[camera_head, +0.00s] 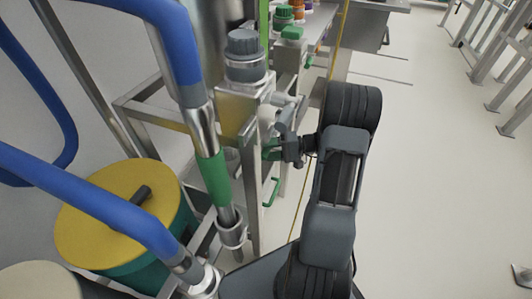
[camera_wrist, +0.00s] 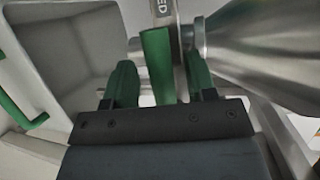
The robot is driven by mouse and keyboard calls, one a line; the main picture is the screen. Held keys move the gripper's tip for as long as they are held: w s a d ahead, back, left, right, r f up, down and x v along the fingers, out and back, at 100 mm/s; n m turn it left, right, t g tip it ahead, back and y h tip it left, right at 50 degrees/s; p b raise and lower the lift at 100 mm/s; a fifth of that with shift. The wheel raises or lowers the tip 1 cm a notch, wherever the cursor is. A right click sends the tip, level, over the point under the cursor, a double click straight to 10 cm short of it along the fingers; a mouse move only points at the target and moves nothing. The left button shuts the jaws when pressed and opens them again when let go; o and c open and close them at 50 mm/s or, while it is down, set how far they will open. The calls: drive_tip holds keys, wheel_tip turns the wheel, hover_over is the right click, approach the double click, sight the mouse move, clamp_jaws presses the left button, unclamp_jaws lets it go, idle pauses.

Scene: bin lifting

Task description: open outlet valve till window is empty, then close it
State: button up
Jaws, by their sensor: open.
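My gripper (camera_head: 273,149) reaches left from my arm to the side of the steel frame. In the wrist view my gripper (camera_wrist: 160,80) has its two green fingers apart. A green lever (camera_wrist: 157,62), apparently the outlet valve's handle, stands upright between them. Gaps show on both sides of the lever, so the fingers seem not to press on it. Behind it is a metal strip (camera_wrist: 164,12) with lettering ending in "ED"; the rest is cut off. In the head view my gripper hides most of the lever. I cannot make out the window's level in either view.
A steel cone-shaped vessel (camera_wrist: 255,50) is close on the right in the wrist view. A green handle (camera_head: 271,192) sits below my gripper. Blue hoses (camera_head: 110,208) and a yellow-lidded drum (camera_head: 88,222) stand left. Open floor (camera_head: 430,170) lies right.

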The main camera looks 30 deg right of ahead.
drive_tip(key=shift+x, duration=0.8)
drive_tip(key=shift+c, duration=0.3)
clamp_jaws()
